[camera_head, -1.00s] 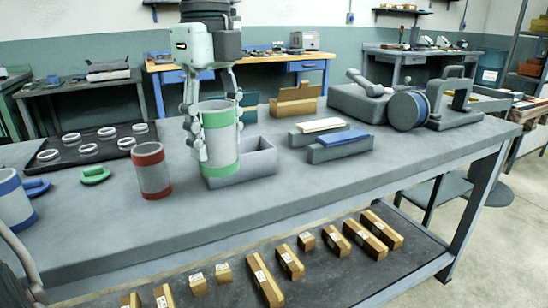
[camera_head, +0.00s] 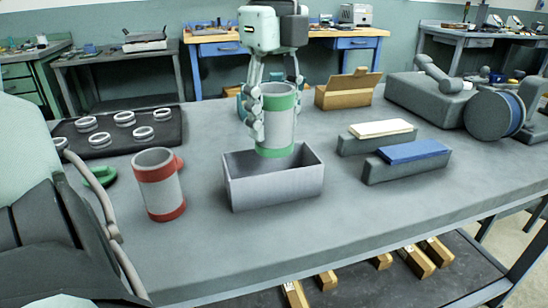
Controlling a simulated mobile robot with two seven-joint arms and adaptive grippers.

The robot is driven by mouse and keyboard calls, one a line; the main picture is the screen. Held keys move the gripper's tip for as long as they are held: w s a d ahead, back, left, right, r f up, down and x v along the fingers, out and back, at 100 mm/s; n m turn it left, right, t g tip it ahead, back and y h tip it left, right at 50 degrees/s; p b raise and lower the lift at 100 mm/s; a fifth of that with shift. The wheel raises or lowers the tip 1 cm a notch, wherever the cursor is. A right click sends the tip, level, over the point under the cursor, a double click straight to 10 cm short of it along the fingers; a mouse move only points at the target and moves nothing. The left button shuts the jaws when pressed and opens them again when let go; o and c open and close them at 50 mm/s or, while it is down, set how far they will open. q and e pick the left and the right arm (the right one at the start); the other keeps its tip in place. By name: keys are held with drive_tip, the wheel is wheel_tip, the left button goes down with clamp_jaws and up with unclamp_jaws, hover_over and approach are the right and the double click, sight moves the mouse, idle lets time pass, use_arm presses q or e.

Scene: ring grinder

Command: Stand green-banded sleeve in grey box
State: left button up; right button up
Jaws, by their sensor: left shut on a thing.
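The green-banded sleeve (camera_head: 279,124) is a light grey cylinder with a green band at its top and bottom. My left gripper (camera_head: 270,112) is shut on it from above, fingers along its sides, and holds it roughly upright. The grey box (camera_head: 272,189) is an open rectangular bin on the bench. The sleeve's lower end overlaps the back part of the box opening in the camera_head view. I cannot tell whether it is above the rim or slightly inside. My right gripper is not in view.
A red-banded sleeve with a side tab (camera_head: 160,186) stands left of the box. A dark tray (camera_head: 68,130) of white rings and a green piece (camera_head: 101,176) lie further left. Blocks with white (camera_head: 381,127) and blue (camera_head: 412,152) tops sit right. A cardboard box (camera_head: 346,93) stands behind.

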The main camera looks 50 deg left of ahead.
sight(274, 88)
use_arm(q)
wheel_tip(274, 88, down, 8)
drive_tip(key=shift+r, duration=0.15)
idle(0.4)
drive_tip(key=o, duration=1.2)
drive_tip(key=shift+c, duration=0.2)
wheel_tip(274, 88, up, 12)
drive_tip(key=shift+r, duration=0.1)
